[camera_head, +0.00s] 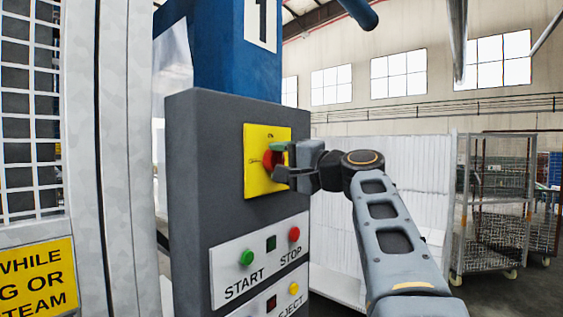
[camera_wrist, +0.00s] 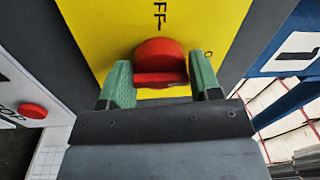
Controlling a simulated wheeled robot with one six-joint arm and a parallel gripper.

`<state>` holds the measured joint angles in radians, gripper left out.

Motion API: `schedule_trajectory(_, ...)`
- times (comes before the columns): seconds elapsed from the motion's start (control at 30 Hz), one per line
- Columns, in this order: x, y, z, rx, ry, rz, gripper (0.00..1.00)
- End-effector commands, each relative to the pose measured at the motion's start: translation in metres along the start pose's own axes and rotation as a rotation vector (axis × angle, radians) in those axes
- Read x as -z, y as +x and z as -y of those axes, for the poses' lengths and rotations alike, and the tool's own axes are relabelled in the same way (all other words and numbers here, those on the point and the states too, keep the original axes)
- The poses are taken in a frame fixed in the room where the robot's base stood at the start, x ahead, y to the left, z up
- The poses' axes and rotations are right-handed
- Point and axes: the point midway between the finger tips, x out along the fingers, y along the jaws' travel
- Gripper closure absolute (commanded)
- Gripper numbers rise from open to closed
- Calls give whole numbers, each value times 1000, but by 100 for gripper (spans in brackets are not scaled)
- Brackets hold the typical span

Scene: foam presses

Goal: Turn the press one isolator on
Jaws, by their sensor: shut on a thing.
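The press one isolator is a red rotary knob (camera_head: 269,160) on a yellow plate (camera_head: 256,185), high on the front of a grey control box (camera_head: 209,170). My gripper (camera_head: 283,160) reaches it from the right, its fingers at the knob. In the wrist view the red knob (camera_wrist: 160,63) sits between the two green fingertips (camera_wrist: 160,84), which are shut on its sides. Dark letters "FF" show on the yellow plate (camera_wrist: 215,30) above the knob. The gripper partly hides the knob in the head view, and its exact setting is unclear there.
Below the isolator is a white panel (camera_head: 227,284) with a green START button (camera_head: 246,257) and a red STOP button (camera_head: 294,234). A blue column (camera_head: 235,60) marked 1 rises behind the box. A mesh guard (camera_head: 30,120) stands left. Wire cage trolleys (camera_head: 495,205) stand right.

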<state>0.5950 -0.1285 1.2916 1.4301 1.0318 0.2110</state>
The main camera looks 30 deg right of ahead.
Motion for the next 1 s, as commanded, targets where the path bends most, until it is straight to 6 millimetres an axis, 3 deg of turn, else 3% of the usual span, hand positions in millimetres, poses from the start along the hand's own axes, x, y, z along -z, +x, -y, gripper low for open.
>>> schedule_trajectory(0.27, 1, 1, -6, -11, 6, 3, 66)
schedule_trajectory(0.3, 1, 1, -6, -11, 6, 3, 41)
schedule_trajectory(0.5, 1, 0, -5, -8, 4, 1, 21)
schedule_trajectory(0.83, 1, -4, -3, -4, 1, -1, 20)
schedule_trajectory(1.0, 1, -27, -5, -4, -1, -6, 20)
